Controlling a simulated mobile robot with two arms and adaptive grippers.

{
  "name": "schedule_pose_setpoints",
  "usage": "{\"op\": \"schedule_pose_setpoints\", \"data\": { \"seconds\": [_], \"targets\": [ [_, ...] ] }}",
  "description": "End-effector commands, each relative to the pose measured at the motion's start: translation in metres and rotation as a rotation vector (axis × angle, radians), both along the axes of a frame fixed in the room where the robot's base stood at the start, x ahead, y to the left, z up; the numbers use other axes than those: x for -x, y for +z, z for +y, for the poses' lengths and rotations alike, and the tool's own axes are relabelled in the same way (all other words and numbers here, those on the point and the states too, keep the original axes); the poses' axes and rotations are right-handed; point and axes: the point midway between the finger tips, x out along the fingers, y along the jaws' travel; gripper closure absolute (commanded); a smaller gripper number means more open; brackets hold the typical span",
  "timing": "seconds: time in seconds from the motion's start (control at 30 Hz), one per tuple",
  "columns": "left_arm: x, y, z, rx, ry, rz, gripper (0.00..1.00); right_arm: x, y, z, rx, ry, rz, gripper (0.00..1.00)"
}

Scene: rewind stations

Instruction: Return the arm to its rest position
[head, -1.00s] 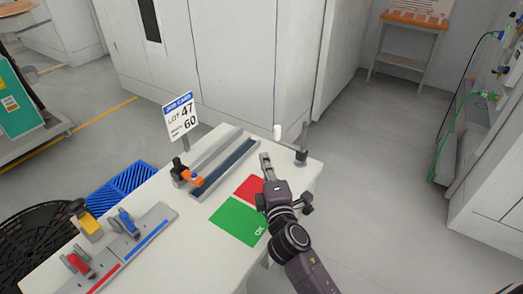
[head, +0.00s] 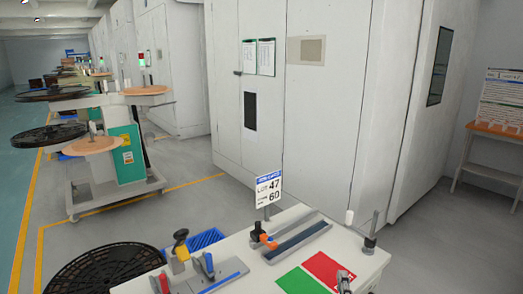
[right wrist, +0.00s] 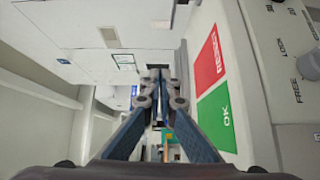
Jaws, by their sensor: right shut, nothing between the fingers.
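My right gripper (head: 343,279) shows only as a small dark tip at the bottom edge of the head view, in front of the red and green mat; the rest of that arm is out of the picture. In the right wrist view its two fingers (right wrist: 160,82) are together, with nothing between them. The green OK field (right wrist: 217,115) and red REJECT field (right wrist: 208,62) lie to the right of the fingers there. My left gripper is not in view.
The white table (head: 240,254) carries a job card (head: 268,189), a blue-lined rail (head: 303,236), a post (head: 371,230) and clamps at left. A black reel (head: 105,268) is beside it. A knob panel (right wrist: 285,70) shows at right in the wrist view.

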Motion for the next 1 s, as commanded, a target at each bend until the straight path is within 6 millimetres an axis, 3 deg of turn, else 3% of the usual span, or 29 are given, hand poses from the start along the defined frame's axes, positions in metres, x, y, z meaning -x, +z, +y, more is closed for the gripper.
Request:
{"op": "schedule_pose_setpoints", "data": {
  "seconds": [0.3,0.47,0.57,0.8,1.0],
  "targets": [
    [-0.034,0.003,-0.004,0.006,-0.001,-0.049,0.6,0.038,-0.036,-0.035,-0.259,-0.128,0.115,1.0],
    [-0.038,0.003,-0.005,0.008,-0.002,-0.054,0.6,0.07,-0.064,-0.05,-0.44,-0.219,0.206,1.0],
    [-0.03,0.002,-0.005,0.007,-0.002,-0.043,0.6,0.098,-0.086,-0.057,-0.577,-0.289,0.285,1.0],
    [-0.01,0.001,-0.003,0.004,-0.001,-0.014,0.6,0.199,-0.143,-0.046,-0.95,-0.498,0.558,1.0],
    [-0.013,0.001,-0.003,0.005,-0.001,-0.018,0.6,0.27,-0.162,-0.022,-1.133,-0.627,0.755,1.0]
  ]
}}
